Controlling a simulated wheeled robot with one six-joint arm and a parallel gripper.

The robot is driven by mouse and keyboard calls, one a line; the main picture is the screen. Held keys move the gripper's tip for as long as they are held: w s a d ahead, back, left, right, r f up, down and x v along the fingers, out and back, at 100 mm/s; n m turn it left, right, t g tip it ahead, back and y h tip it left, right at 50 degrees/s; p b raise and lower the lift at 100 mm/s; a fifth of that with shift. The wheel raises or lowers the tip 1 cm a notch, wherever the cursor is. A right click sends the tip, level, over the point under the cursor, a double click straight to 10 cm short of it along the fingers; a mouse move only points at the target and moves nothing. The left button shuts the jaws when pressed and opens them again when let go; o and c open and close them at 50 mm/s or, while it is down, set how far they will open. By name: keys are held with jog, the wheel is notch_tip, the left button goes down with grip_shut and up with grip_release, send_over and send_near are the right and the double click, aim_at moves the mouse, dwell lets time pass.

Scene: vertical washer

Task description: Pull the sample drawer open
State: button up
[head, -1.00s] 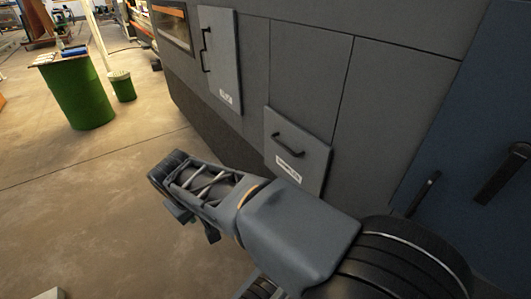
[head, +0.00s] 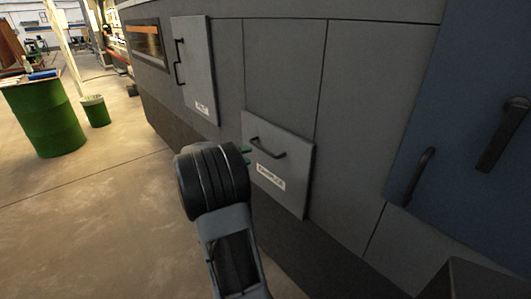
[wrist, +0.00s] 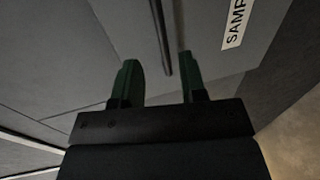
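The sample drawer (head: 290,187) is a grey square front panel, low on the machine, with a white label and a dark bar handle (head: 267,152). It looks shut in the head view. In the wrist view my gripper (wrist: 158,62) is open, with one green finger on each side of the handle bar (wrist: 160,35) in the picture. I cannot tell whether the bar is between the fingertips in depth. The "SAMP" label (wrist: 236,22) shows at upper right.
A taller grey door (head: 195,75) with its own handle is up and left. A blue panel (head: 455,130) with dark handles is at right. A green drum (head: 45,118) and a small green bin (head: 96,112) stand at left. The floor (head: 100,210) between is clear.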

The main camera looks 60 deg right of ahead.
aim_at(264, 151)
jog(key=x, duration=0.9)
jog(key=shift+s+d+p, duration=0.1)
jog(key=shift+d+p, duration=0.15)
jog(key=shift+p, duration=0.1)
grip_shut()
